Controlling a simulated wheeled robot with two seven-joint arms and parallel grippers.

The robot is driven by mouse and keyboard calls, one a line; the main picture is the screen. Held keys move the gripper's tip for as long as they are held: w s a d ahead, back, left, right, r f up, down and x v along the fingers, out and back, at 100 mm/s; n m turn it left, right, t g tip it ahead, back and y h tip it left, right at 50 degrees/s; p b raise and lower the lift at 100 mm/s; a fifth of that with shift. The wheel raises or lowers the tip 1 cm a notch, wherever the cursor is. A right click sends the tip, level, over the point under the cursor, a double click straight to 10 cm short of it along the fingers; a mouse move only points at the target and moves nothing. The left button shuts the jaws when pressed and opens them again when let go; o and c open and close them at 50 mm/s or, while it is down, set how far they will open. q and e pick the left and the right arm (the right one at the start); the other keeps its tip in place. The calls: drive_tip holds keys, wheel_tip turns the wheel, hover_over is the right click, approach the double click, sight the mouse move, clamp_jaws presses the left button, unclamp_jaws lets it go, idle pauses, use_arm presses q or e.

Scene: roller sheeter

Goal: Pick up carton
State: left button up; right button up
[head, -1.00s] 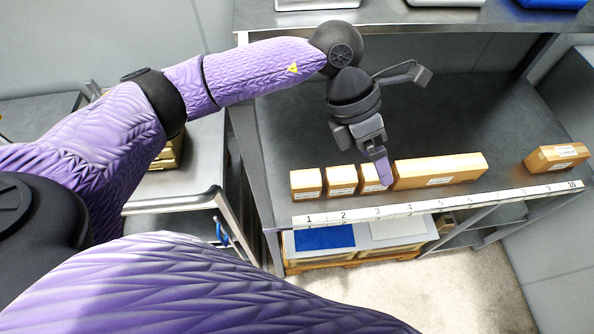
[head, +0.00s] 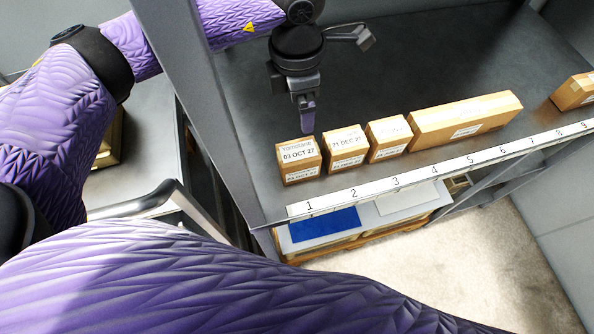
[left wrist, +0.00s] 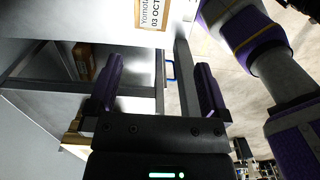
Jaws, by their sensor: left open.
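Several small tan cartons stand in a row behind the numbered strip on the grey shelf. The leftmost carton (head: 299,168), labelled 03 OCT 27, is at number 1. A carton labelled 21 DEC 27 (head: 345,157) and a third small carton (head: 388,147) stand to its right. My left gripper (head: 308,122) is open and empty, fingers pointing down, just behind and above the leftmost carton. In the left wrist view, the gripper (left wrist: 160,90) has its two purple fingers apart, and the leftmost carton (left wrist: 150,15) shows at the top edge, beyond the fingertips. My right gripper is not in view.
A long carton (head: 465,120) lies right of the small ones, and another carton (head: 574,92) is at the far right. The numbered strip (head: 420,182) runs along the shelf's front edge. A shelf post (head: 195,90) stands at the left. The shelf behind the cartons is clear.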

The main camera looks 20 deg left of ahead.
use_arm(q)
drive_tip(key=b, duration=0.6)
hover_over(300, 151)
drive_tip(key=a, duration=0.1)
wheel_tip(300, 151, down, 10)
drive_tip(key=shift+s+r, duration=0.1)
drive_tip(key=shift+r, duration=0.1)
drive_tip(key=f, duration=0.3)
drive_tip(key=f+b, duration=0.1)
drive_tip(key=f, duration=0.2)
drive_tip(key=d+f+b, duration=0.1)
drive_tip(key=f, duration=0.2)
drive_tip(key=shift+f, duration=0.1)
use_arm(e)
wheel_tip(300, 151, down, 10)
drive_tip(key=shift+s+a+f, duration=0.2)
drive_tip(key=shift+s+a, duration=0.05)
use_arm(q)
drive_tip(key=shift+c, duration=0.3)
